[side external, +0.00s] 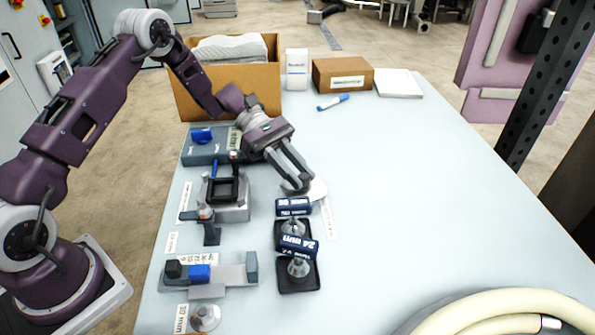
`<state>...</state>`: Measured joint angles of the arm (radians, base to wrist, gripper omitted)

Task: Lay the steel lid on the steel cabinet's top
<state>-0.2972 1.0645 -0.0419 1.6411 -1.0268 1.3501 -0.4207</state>
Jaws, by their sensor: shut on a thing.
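My gripper (297,181) points down and to the right over the table's middle, its fingers close together. A small pale steel-looking piece (318,190), which I take for the lid, shows at the fingertips, and the fingers are shut on it. The fingers hide part of it, and I cannot tell whether it touches the table. A grey metal box (233,210) with a dark square frame (226,189) on top stands to the left of the gripper. It looks like the steel cabinet, but the view does not make this certain. The lid is apart from it.
Two dark blue labelled rollers (293,206) (296,246) stand on black bases just below the gripper. A grey fixture with a blue block (200,273) lies at lower left. Cardboard boxes (343,74) stand at the back. The table's right side (430,190) is clear; a hose (500,305) is at lower right.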

